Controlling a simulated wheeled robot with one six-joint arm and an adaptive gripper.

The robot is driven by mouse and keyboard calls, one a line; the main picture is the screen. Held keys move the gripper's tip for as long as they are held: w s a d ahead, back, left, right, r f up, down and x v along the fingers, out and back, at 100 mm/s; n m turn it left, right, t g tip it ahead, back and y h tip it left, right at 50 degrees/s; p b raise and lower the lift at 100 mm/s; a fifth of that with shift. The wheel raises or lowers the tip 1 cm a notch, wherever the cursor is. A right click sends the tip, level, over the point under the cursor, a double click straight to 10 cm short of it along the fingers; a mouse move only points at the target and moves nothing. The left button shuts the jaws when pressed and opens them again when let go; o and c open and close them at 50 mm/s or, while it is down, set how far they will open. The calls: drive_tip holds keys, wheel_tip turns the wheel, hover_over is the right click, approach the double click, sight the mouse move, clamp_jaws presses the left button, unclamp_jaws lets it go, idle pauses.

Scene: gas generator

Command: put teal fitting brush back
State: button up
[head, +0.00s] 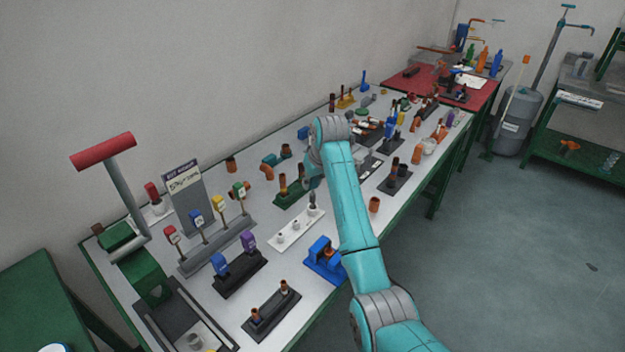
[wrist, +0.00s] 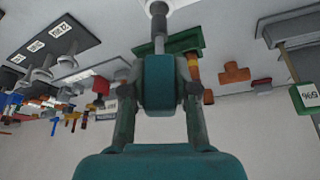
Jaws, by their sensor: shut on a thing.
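The teal fitting brush (wrist: 157,68) is between the fingers of my gripper (wrist: 159,88) in the wrist view, with its grey shaft pointing away from the gripper. The shaft's end meets or overlaps a white round piece at the top edge; I cannot tell whether it is inside it. In the head view my gripper (head: 312,186) points down over the far end of a white holder strip (head: 290,239) with several small round sockets. The brush is mostly hidden there by my arm and gripper.
A green stand (head: 288,196) with copper pieces is close behind the strip. A blue block (head: 323,262) is at its front right, and a dark stand with blue and purple tags (head: 240,276) is to the left. Copper fittings and tools crowd the table's far half.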

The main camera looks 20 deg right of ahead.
drive_tip(key=shift+f, duration=2.55)
drive_tip(key=o, duration=1.1)
drive_tip(key=shift+c, duration=0.2)
